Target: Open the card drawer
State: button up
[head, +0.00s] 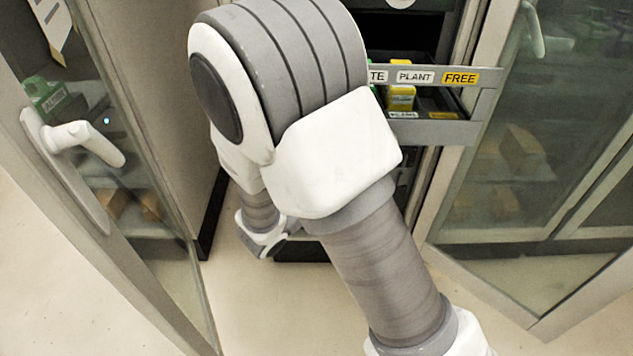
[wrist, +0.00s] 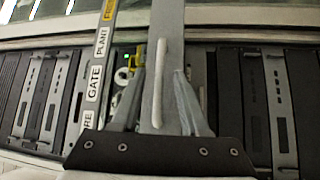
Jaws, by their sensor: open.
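In the wrist view my gripper (wrist: 163,75) is open. Its two fingers stand on either side of a pale upright bar handle (wrist: 158,85) on a narrow grey front (wrist: 172,25). I cannot tell whether the fingers touch it. This front may be the card drawer's; no label on it is readable. In the head view my arm hides the gripper and most of the cabinet front.
A grey labelled tray (head: 485,78) reading PLANT and FREE juts from the cabinet, with a yellow box (head: 402,97) in it. Its label strip (wrist: 97,75) runs left of my gripper. Glass doors stand open at left (head: 130,190) and right (head: 540,130).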

jog(key=v, duration=1.4)
jog(key=shift+p, duration=0.35)
jog(key=shift+a, duration=0.1)
jog(key=s+d+r+m+g+y, duration=0.2)
jog(key=s+d+m+g+y, duration=0.25)
jog(key=d+g, duration=0.35)
jog(key=s+d+r+m+g+y, duration=0.25)
jog(key=s+d+g+y, duration=0.3)
jog(key=d, duration=0.35)
notch_tip(320, 180, up, 21)
jog(key=t+y+p, duration=0.3)
jog(key=t+p, duration=0.2)
jog(key=p, duration=1.1)
jog(key=shift+a+y, duration=0.2)
jog(key=shift+y, duration=0.2)
